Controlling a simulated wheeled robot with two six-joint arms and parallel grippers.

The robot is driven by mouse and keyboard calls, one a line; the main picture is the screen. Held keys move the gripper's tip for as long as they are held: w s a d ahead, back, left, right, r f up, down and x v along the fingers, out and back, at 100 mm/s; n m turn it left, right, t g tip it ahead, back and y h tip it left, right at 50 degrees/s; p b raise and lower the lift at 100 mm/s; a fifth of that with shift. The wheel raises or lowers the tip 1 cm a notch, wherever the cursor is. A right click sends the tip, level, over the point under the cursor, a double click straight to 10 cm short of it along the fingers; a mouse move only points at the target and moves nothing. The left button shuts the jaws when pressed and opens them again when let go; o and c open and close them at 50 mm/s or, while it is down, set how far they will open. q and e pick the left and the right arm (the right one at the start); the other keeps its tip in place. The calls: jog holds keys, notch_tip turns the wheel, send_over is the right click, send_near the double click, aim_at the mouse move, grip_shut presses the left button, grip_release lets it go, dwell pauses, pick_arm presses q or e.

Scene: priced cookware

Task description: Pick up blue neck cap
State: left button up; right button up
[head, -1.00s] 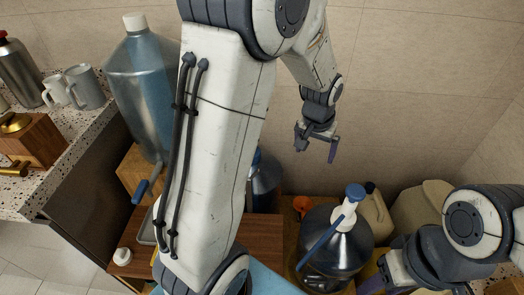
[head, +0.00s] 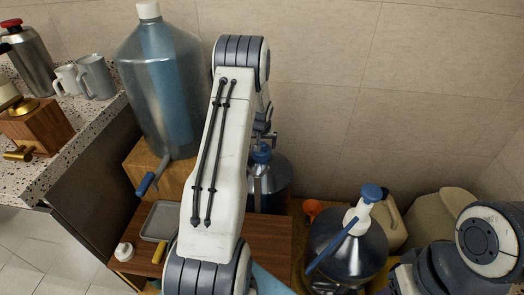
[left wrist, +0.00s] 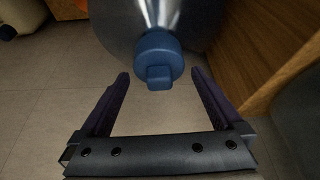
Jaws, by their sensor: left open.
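The blue neck cap (head: 261,154) sits on the neck of a dark, clear bottle (head: 268,183) behind my left arm. In the left wrist view the blue cap (left wrist: 158,57) is at the upper middle, just beyond the gap between my fingers. My left gripper (left wrist: 160,76) is open and empty, its two purple fingers spread on either side below the cap, not touching it. In the head view the left gripper (head: 265,128) is just above the cap, partly hidden by my arm. My right gripper (head: 398,282) is at the lower right, its fingers unclear.
A large blue water jug (head: 160,85) stands on a wooden box (head: 150,170) at the left. A bottle with a blue-topped pump (head: 345,240) stands right of the cap's bottle. A counter (head: 60,150) with mugs lies at the left. A wooden panel (left wrist: 262,50) is close at the right.

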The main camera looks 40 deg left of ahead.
pick_arm(q)
jog(key=x, duration=0.4)
jog(key=shift+w+a+f, duration=0.15)
jog(key=shift+w+f, duration=0.1)
jog(key=shift+w, duration=0.15)
jog(key=c, duration=1)
jog(key=shift+o, duration=0.2)
jog(key=shift+r, duration=0.1)
